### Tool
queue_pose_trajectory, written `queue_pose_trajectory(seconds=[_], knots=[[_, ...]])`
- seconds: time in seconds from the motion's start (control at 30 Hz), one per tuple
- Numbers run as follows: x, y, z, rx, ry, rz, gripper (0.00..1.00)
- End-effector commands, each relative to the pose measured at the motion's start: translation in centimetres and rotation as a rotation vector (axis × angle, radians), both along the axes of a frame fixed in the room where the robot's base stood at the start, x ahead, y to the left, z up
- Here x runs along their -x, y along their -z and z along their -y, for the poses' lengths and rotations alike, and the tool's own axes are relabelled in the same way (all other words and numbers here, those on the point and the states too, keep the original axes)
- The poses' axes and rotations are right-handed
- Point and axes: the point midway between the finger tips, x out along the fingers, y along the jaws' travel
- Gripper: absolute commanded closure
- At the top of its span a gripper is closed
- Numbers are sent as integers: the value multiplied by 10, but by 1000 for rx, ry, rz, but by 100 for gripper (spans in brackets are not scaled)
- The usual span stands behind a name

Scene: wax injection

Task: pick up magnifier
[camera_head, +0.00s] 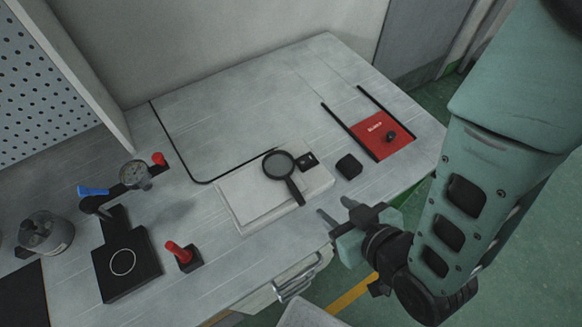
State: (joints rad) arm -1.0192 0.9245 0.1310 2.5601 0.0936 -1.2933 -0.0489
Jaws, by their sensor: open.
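A black magnifier (281,166) with a round lens lies on a pale flat block (256,203) near the table's front edge. Its handle (295,191) points toward the front right. My gripper (326,218) is open and empty at the table's front edge, to the right of and in front of the handle, apart from it. Its two fingers point left toward the block. The lower part of my gripper is partly hidden by its own body.
A small black cube (348,167) and a red booklet (376,139) between black strips are at right. A dial gauge (135,175), a black block (126,264) and a red-handled part (181,254) stand at left. The table's back middle is clear.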

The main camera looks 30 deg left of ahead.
Motion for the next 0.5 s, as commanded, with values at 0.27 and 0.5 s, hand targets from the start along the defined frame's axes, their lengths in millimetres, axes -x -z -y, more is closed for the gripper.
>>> queue_pose_trajectory(seconds=[0.27, 0.5], knots=[[17, 11, -3, -87, -52, 86, 60], [8, 26, -21, -97, -53, 92, 60]])
